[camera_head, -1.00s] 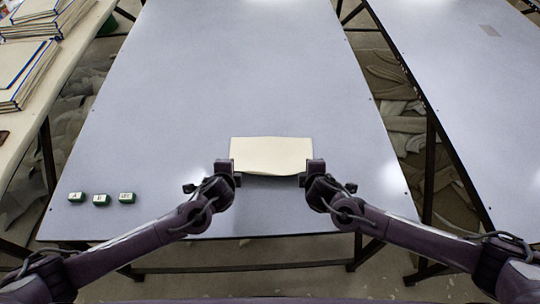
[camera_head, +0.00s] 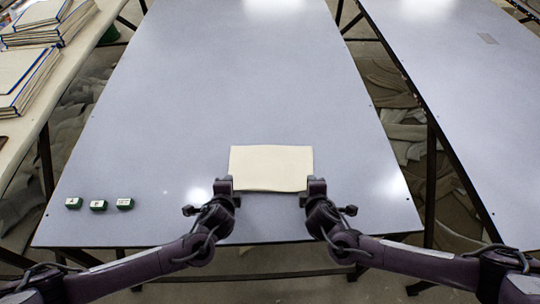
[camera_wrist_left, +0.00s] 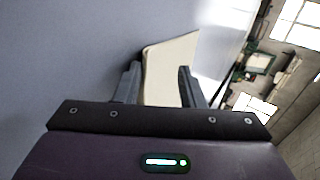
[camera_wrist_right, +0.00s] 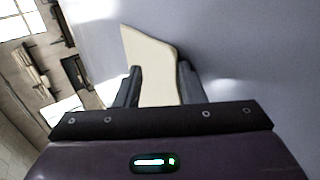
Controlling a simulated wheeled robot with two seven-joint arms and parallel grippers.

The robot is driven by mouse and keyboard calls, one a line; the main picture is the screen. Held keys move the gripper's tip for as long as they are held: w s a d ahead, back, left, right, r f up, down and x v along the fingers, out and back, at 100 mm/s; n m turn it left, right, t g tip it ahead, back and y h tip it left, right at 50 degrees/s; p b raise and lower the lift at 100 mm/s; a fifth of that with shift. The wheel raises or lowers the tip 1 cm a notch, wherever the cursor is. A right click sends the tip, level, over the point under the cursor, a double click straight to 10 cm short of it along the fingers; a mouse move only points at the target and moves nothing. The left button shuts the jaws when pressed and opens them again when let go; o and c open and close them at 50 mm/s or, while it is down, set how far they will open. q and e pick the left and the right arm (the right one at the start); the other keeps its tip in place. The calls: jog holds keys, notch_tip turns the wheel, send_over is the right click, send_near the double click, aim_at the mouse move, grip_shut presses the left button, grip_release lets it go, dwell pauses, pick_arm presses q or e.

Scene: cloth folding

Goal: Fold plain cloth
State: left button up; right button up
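The plain cream cloth (camera_head: 271,168) lies as a small, nearly flat rectangle on the grey table, with its near edge slightly curved. My left gripper (camera_head: 235,190) is at its near left corner, and my right gripper (camera_head: 305,190) is at its near right corner. In the left wrist view the fingers stand apart, with the cloth (camera_wrist_left: 170,70) showing between and beyond them. The right wrist view likewise shows parted fingers with the cloth (camera_wrist_right: 152,65) between them. Whether any finger touches the cloth is hard to tell. The cloth's underside is hidden.
The grey table (camera_head: 240,80) is clear behind the cloth. Small green blocks with white tops, such as the middle one (camera_head: 98,206), sit at its near left. Stacked boards (camera_head: 25,75) lie on a side table at left. Another grey table (camera_head: 470,90) stands at right.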

pick_arm(q)
jog(key=shift+r, duration=0.1)
pick_arm(e)
jog(key=shift+r, duration=0.1)
pick_arm(q)
jog(key=shift+s+r, duration=0.1)
jog(key=shift+r, duration=0.15)
pick_arm(e)
jog(key=shift+s+r, duration=0.1)
jog(key=shift+r, duration=0.2)
pick_arm(q)
jog(key=s+r, duration=0.4)
jog(key=r, duration=0.1)
jog(key=s+r, duration=0.1)
jog(key=r, duration=0.2)
jog(key=shift+s+r, duration=0.2)
jog(key=shift+s, duration=0.2)
pick_arm(e)
jog(key=s+r, duration=0.4)
jog(key=r, duration=0.1)
jog(key=s+r, duration=0.1)
jog(key=r, duration=0.2)
jog(key=shift+s+r, duration=0.1)
jog(key=shift+s, duration=0.3)
